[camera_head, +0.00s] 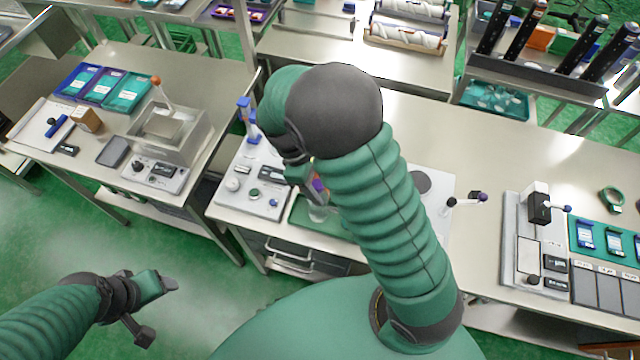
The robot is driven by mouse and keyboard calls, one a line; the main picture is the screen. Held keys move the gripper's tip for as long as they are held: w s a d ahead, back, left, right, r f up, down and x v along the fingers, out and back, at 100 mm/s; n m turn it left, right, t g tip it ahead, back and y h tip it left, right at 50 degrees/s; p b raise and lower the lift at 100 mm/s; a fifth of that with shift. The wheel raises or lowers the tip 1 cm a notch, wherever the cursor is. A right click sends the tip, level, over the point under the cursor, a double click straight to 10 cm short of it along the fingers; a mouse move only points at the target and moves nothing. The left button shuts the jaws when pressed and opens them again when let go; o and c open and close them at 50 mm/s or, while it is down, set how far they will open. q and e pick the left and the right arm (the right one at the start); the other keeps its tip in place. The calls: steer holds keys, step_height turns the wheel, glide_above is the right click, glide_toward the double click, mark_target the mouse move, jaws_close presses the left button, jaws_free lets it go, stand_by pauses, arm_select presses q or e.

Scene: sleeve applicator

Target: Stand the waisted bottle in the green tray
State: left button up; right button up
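The waisted bottle (318,206), clear with a purple part near its top, stands out beside my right forearm, which hides its right side. It appears over or in the green tray (300,214); I cannot tell whether it touches the tray floor. The tray lies on the middle bench, its right part hidden by my arm. My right gripper (306,178) is at the upper part of the bottle; one finger shows and the other is hidden, so its grip is unclear. My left gripper (160,309) is open and empty over the floor at lower left.
A grey-white device (249,190) with a blue-topped post stands just left of the tray. A dark round disc (419,182) and a purple-knobbed lever (467,200) lie right of my arm. Another device (532,245) stands farther right.

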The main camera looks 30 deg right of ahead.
steer(key=shift+w+a+r, duration=0.1)
steer(key=shift+w+a, duration=0.1)
steer(key=shift+a, duration=0.35)
steer(key=d+b+v, duration=0.1)
steer(key=b+v, duration=0.1)
steer(key=v, duration=0.9)
arm_select(q)
steer(key=f+b, duration=0.1)
steer(key=f, duration=0.1)
steer(key=a+f+b, duration=0.1)
steer(key=f, duration=0.1)
steer(key=shift+w+f, duration=0.1)
steer(key=shift+f, duration=0.1)
arm_select(e)
steer(key=s+a+f+m+t+y, duration=0.2)
steer(key=s+f+m+t, duration=0.3)
steer(key=s+f+m, duration=0.3)
step_height(320, 180, down, 2)
steer(key=shift+s+f+t+y, duration=0.1)
steer(key=shift+s+t+y, duration=0.05)
steer(key=shift+t+y, duration=0.2)
arm_select(q)
steer(key=shift+d, duration=0.1)
steer(key=shift+d, duration=0.2)
arm_select(e)
steer(key=shift+d, duration=0.2)
arm_select(q)
steer(key=shift+a, duration=0.15)
arm_select(e)
steer(key=shift+a, duration=0.1)
